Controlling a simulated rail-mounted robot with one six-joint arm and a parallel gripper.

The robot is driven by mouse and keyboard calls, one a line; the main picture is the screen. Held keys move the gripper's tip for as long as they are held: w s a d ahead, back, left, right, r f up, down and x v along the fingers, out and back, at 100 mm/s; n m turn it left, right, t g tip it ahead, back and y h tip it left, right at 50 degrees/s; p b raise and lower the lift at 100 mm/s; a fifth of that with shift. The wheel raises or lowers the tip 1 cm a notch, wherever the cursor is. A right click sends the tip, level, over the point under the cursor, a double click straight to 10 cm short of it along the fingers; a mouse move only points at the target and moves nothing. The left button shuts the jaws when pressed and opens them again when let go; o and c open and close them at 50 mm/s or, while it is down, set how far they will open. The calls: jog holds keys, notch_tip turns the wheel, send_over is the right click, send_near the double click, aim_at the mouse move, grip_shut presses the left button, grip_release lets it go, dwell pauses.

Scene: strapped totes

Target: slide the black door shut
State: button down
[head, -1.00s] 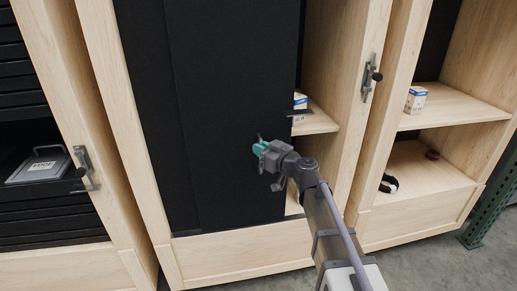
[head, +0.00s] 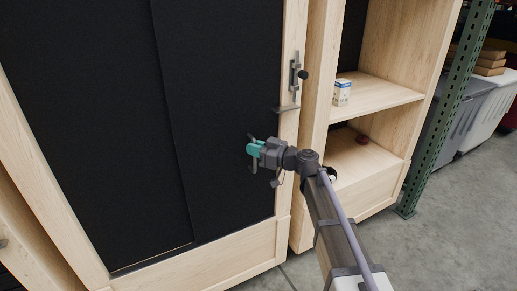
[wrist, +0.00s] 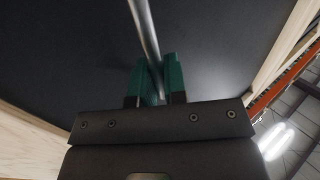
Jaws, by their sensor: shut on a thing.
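The black door (head: 215,95) is a tall dark panel in the middle wooden cabinet. In the head view its right edge reaches the cabinet's right post (head: 288,130), and no opening shows between them. My gripper (head: 252,150) is at the door's right part, shut on the door's handle, a thin metal bar (wrist: 142,30) that passes between the two green fingers in the wrist view. A metal latch with a black knob (head: 295,75) is on the right post, above and right of my gripper. A small plate (head: 285,109) juts at the door's edge below it.
An open cabinet to the right has a shelf (head: 375,97) with a small white-and-blue box (head: 342,92) and a red round item (head: 362,140) lower down. A green rack post (head: 445,110) and grey bins (head: 480,110) stand farther right. Concrete floor (head: 450,230) is clear.

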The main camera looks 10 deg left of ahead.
jog(key=shift+w+d, duration=0.1)
jog(key=c, duration=1.2)
grip_release()
jog(key=shift+d, duration=0.1)
jog(key=v, duration=1)
jog(key=shift+d, duration=0.4)
